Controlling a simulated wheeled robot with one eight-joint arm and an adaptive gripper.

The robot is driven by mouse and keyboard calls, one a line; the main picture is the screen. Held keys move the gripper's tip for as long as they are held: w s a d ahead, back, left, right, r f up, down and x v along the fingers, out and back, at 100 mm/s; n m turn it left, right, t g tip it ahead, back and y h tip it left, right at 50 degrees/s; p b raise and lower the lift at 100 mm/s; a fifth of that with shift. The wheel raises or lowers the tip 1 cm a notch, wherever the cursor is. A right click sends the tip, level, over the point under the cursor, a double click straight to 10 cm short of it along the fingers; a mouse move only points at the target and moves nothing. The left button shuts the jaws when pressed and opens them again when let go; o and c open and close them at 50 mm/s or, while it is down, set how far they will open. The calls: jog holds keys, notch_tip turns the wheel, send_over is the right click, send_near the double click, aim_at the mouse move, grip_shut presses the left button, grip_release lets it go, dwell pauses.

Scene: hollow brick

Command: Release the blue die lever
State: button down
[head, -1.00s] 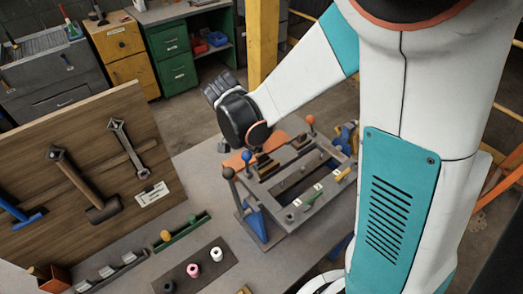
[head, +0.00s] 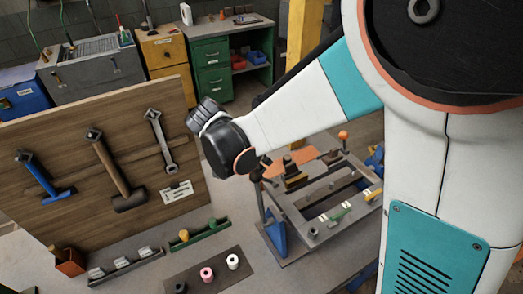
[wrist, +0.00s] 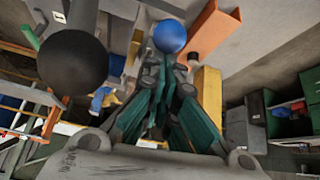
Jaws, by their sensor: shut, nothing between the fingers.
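In the wrist view a round blue knob (wrist: 170,36) shows just beyond the tips of my gripper (wrist: 166,62). My gripper's teal-and-grey fingers are closed together with nothing between them. The knob looks close to the fingertips, but I cannot tell whether they touch. The lever's stem is hidden behind the fingers. In the head view the grey die frame (head: 312,238) stands on the bench, right of my wrist. My gripper and the blue knob cannot be made out there.
A black ball knob (wrist: 72,62) is large and near at the wrist view's left. An orange knob (head: 343,134) rises behind the frame. A wooden tool board (head: 80,155) stands left. Coloured spools, a green tray (head: 199,234) and a dark mat occupy the bench front.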

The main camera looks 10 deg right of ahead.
jog(key=shift+s+a+f, duration=0.3)
jog(key=shift+a+f, duration=0.1)
jog(key=shift+a, duration=0.05)
jog(key=w+d+r+p, duration=0.2)
jog(key=d+r, duration=0.1)
jog(key=r, duration=0.1)
jog(key=s+a+r+p, duration=0.2)
jog(key=s+a+r, duration=0.1)
jog(key=a, duration=0.5)
jog(key=shift+s+r, duration=0.15)
jog(key=shift+r, duration=0.35)
jog(key=w+d+f+n+t+y+b, duration=0.1)
jog(key=w+d+n+t+y+b, duration=0.1)
jog(key=w+d, duration=0.65)
jog(key=s+d+f+n+t+y+b, duration=0.1)
jog(key=s+n+b, duration=0.4)
jog(key=s, duration=0.7)
jog(key=s+d+f+n+t+y+b, duration=0.1)
jog(key=s+d+f+n+y+b, duration=0.2)
jog(key=s, duration=0.9)
notch_tip(320, 180, down, 2)
jog(key=d+n+b, duration=0.2)
jog(key=b, duration=0.2)
jog(key=shift+n+t, duration=0.3)
